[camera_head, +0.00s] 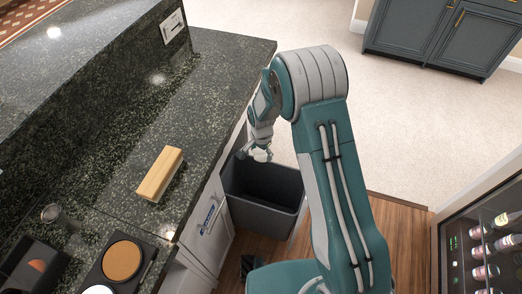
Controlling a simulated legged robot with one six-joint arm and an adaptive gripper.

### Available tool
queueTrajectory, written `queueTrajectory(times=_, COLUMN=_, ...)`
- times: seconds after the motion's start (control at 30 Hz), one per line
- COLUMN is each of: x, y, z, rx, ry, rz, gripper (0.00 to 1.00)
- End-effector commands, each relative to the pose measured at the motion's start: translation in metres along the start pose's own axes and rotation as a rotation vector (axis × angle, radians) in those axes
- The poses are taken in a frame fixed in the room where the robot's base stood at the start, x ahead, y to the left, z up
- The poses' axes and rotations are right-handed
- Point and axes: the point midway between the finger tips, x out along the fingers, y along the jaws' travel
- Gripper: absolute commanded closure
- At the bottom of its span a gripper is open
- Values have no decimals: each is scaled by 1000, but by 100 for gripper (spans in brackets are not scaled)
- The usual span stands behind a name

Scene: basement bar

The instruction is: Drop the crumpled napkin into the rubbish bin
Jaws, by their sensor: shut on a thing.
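A dark grey rubbish bin (285,213) with an open top stands on the floor beside the counter's cabinet front. My gripper (260,153) is over the rear left part of the bin's opening, pointing down. It is shut on the crumpled napkin (262,156), a small white lump at the fingertips. The napkin appears at or above rim level. My arm reaches in from the lower right. The gripper is small in the view and its fingers are partly hidden by its own wrist.
The dark granite counter (205,95) is close on the left, with a wooden-backed brush (160,174) and a black tray (98,274) on it. A glass-fronted fridge (485,245) stands at the lower right. Carpeted floor (395,135) behind is clear.

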Motion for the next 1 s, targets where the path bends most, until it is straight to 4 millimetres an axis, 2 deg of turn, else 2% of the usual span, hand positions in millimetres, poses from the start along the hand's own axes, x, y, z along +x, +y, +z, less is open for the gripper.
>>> queueTrajectory(times=0.1, x=0, y=0, z=0, rx=0, ry=0, rz=0, gripper=34)
queueTrajectory(times=0.13, x=0, y=0, z=0, rx=0, ry=0, rz=0, gripper=9)
queueTrajectory(times=0.17, x=0, y=0, z=0, rx=0, ry=0, rz=0, gripper=0)
queueTrajectory(times=0.57, x=-1, y=0, z=0, rx=0, ry=0, rz=0, gripper=0)
queueTrajectory(times=0.67, x=-6, y=-1, z=0, rx=0, ry=1, rz=-1, gripper=0)
queueTrajectory(times=0.77, x=-21, y=-1, z=-1, rx=0, ry=3, rz=-3, gripper=0)
queueTrajectory(times=1.0, x=-72, y=-2, z=-1, rx=0, ry=3, rz=-4, gripper=0)
